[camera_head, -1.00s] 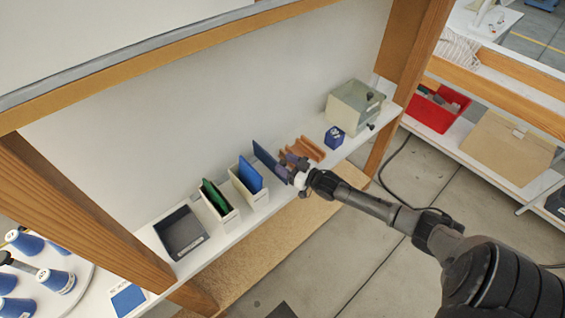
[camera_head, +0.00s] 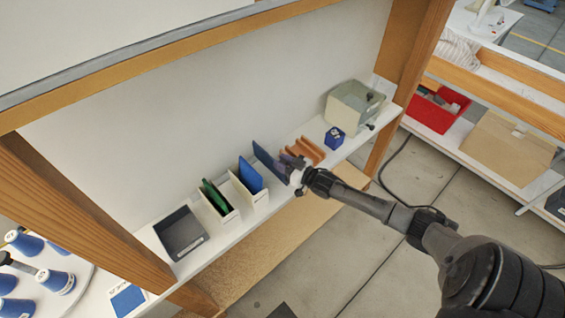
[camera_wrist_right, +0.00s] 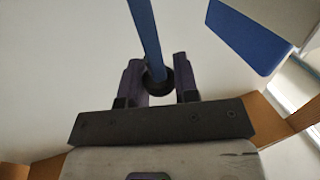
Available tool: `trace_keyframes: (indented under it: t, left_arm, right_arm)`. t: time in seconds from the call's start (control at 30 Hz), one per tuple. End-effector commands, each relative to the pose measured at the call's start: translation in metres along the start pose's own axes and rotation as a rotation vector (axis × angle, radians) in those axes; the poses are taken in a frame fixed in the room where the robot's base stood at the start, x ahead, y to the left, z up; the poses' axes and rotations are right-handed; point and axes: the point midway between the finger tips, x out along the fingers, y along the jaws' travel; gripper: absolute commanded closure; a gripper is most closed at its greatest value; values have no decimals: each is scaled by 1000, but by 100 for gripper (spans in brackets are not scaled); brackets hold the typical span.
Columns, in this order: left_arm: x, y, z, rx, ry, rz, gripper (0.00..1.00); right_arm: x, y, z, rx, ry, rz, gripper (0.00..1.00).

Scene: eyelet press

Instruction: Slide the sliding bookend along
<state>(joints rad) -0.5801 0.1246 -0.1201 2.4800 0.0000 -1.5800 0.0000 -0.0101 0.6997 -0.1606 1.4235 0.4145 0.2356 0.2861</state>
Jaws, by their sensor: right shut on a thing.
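The sliding bookend (camera_head: 266,161) is a thin blue upright plate on the white shelf, between the white holder with a blue board and the orange-brown rack. In the right wrist view the bookend (camera_wrist_right: 145,30) shows edge-on, with a round dark knob (camera_wrist_right: 156,82) at its near edge. My right gripper (camera_head: 291,164) is at the bookend's front edge. In the wrist view the right gripper (camera_wrist_right: 160,84) has its fingers on both sides of the knob, shut on it. The gripper hides part of the bookend in the head view. My left gripper is not in view.
Left of the bookend stand a white holder with a blue board (camera_head: 250,176), one with green boards (camera_head: 214,195) and a dark tray (camera_head: 182,232). To the right are the orange-brown rack (camera_head: 305,150), a blue box (camera_head: 335,138) and a pale bin (camera_head: 352,108).

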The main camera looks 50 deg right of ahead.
Motion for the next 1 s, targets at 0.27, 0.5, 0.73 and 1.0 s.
trace_keyframes:
  t: [0.27,0.5,0.73,1.0]
  left_arm:
    - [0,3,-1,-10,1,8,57]
    - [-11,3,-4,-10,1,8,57]
    - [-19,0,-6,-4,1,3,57]
    - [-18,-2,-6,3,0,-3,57]
  right_arm:
    - [0,0,0,0,0,0,100]
    - [5,-20,-3,5,2,0,100]
    - [13,-47,-1,3,1,-1,100]
    - [13,-47,0,1,0,0,100]
